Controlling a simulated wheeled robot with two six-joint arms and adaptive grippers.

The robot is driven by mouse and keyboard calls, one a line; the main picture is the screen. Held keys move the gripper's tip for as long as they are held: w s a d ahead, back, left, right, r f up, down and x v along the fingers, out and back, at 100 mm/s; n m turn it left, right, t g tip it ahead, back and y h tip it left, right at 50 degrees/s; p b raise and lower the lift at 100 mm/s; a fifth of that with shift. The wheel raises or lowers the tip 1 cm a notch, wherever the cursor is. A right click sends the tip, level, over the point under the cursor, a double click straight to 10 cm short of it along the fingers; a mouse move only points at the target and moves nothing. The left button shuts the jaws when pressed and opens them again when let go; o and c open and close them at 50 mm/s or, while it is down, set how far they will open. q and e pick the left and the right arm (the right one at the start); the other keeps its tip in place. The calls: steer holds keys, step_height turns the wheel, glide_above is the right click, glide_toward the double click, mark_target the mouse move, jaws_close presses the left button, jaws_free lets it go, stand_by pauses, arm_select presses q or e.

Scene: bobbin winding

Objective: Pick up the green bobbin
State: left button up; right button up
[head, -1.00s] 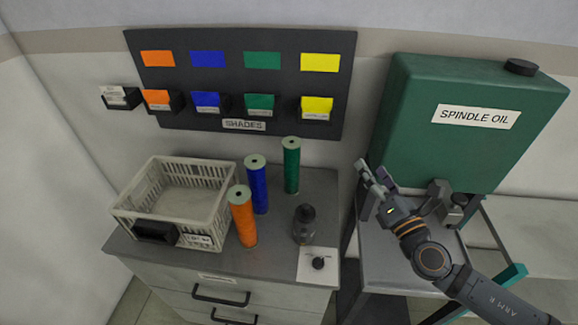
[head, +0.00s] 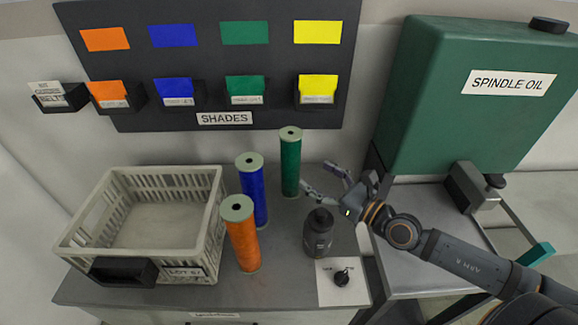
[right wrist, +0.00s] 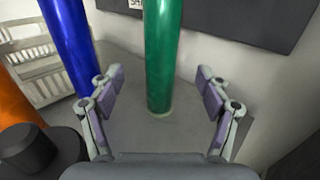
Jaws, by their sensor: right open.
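The green bobbin (head: 290,165) stands upright on the grey cabinet top, behind and to the right of the blue bobbin (head: 251,190). My right gripper (head: 322,182) is open and empty, just right of the green bobbin, with its fingers pointing at it. In the right wrist view the green bobbin (right wrist: 163,60) stands beyond and between the two spread fingertips (right wrist: 160,82), with its base on the cabinet top. The fingers do not appear to touch it. My left gripper is not in view.
An orange bobbin (head: 241,238) stands in front of the blue one. A dark bottle (head: 318,234) stands just in front of my right gripper. A cream basket (head: 207,235) fills the left of the cabinet top (head: 290,285). The shades board (head: 210,118) is on the wall behind.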

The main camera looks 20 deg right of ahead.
mark_target(298, 164)
steer(key=shift+p+x, duration=0.3)
steer(key=shift+x, duration=2.05)
steer(key=x, duration=0.4)
steer(key=shift+w+f, duration=0.2)
steer(key=shift+w, duration=0.05)
steer(key=shift+w+a+f, duration=0.15)
steer(key=shift+w+a, duration=0.1)
steer(key=shift+w, duration=0.15)
steer(key=shift+s+d, duration=0.1)
steer(key=shift+c, duration=1.4)
steer(key=c, duration=1.2)
